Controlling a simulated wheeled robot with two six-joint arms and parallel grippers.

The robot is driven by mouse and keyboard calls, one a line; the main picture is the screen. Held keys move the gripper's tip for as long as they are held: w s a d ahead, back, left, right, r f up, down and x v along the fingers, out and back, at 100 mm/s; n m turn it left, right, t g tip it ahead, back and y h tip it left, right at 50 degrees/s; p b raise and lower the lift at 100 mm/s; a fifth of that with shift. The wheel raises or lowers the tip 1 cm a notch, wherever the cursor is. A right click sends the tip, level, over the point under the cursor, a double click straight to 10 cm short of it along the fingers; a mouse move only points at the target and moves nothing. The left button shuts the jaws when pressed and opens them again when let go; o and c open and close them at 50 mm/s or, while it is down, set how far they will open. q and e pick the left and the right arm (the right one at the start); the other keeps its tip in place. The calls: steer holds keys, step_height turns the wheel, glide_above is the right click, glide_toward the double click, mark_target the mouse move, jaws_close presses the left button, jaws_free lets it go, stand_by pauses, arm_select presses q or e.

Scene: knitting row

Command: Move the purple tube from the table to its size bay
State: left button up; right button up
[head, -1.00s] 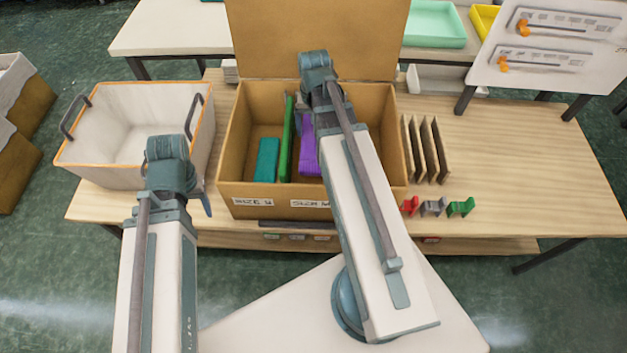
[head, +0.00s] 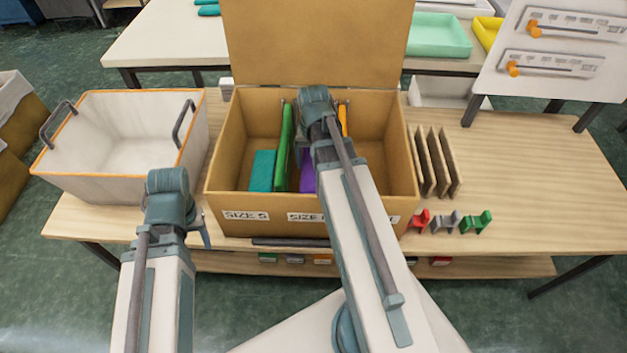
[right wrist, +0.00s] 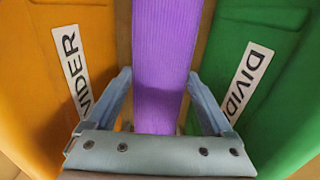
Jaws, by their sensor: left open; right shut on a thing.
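The purple tube (head: 308,172) is inside the cardboard box (head: 262,205), in the middle bay between the green divider (head: 285,145) and the orange divider (head: 343,119). My right gripper (right wrist: 158,78) is shut on the purple tube (right wrist: 163,40), one finger on each side. The orange divider (right wrist: 60,100) and green divider (right wrist: 255,90) flank it. The tube's lower end is hidden. The middle bay's label starts with SIZE but my arm covers its letter. My left gripper (head: 205,232) is open and empty, in front of the box's left side; its fingers are only partly seen.
A teal tube (head: 262,171) lies in the SIZE S bay. A white bin (head: 115,175) with handles stands left. Several brown dividers (head: 436,162) and small red, grey and green clips (head: 447,221) sit right of the box. The table's right side (head: 540,160) is clear.

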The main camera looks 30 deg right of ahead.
steer(key=shift+f+b, duration=2.1)
steer(key=shift+f, duration=0.6)
steer(key=shift+f, duration=0.1)
steer(key=shift+f, duration=0.15)
steer(key=o, duration=1.1)
steer(key=shift+c, duration=0.2)
steer(key=shift+r, duration=0.2)
step_height(320, 180, up, 12)
steer(key=p, duration=1.2)
steer(key=shift+r, duration=0.1)
